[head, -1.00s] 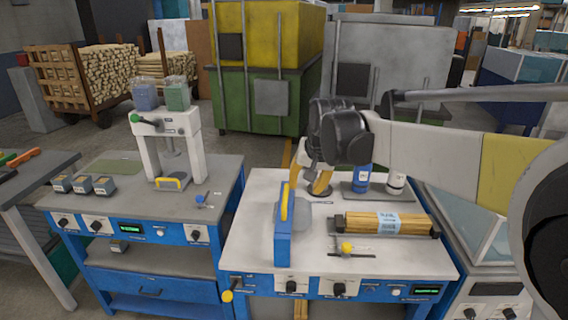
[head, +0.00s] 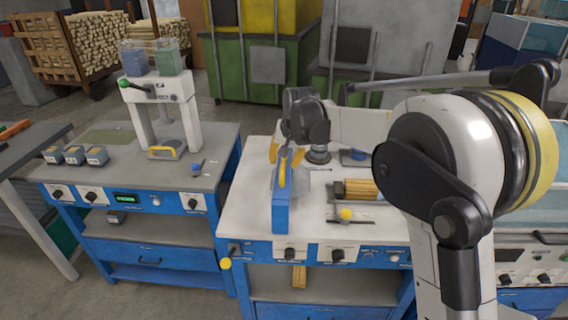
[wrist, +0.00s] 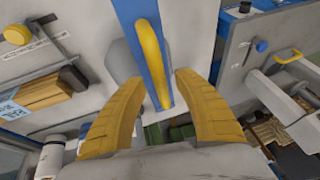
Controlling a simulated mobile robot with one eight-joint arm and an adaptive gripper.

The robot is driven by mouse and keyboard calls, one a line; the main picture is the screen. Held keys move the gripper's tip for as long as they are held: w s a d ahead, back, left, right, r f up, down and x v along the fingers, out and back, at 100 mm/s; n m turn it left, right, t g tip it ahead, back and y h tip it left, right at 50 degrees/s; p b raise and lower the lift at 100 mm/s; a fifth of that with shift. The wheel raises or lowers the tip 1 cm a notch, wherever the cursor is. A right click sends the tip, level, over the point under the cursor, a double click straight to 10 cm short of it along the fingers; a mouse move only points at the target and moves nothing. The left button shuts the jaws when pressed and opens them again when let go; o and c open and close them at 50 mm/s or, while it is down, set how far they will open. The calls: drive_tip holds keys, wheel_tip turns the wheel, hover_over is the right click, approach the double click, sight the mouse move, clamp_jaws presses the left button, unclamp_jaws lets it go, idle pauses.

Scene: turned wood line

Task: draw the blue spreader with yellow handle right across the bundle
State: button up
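The blue spreader (head: 282,212) stands upright on the right-hand bench, with its yellow handle (head: 282,172) along its upper edge. In the wrist view the spreader's blue body (wrist: 129,12) and yellow handle (wrist: 148,45) lie ahead of and between my fingers. My gripper (wrist: 157,82) is open, a yellow finger on each side with gaps to the handle. In the head view my gripper (head: 287,157) is at the spreader's top, partly hidden by my wrist. The bundle (head: 362,189) of wooden sticks lies to the right, partly hidden by my arm; its blue-white label shows in the wrist view (wrist: 10,108).
A grey rounded part (wrist: 124,62) sits beside the spreader. A yellow knob (head: 346,214) on a slotted bar is in front of the bundle. A press (head: 160,105) stands on the left bench. A white bottle (wrist: 50,155) is near the bundle.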

clamp_jaws()
drive_tip(key=shift+d, duration=0.1)
drive_tip(key=s+d+p, duration=0.1)
drive_tip(key=d+p, duration=0.4)
drive_tip(key=d, duration=4.4)
drive_tip(key=shift+s+p, duration=0.4)
drive_tip(key=shift+d, duration=0.1)
unclamp_jaws()
drive_tip(key=shift+d+f, duration=0.1)
drive_tip(key=shift+d, duration=0.1)
drive_tip(key=shift+a+r, duration=0.15)
drive_tip(key=shift+r, duration=0.05)
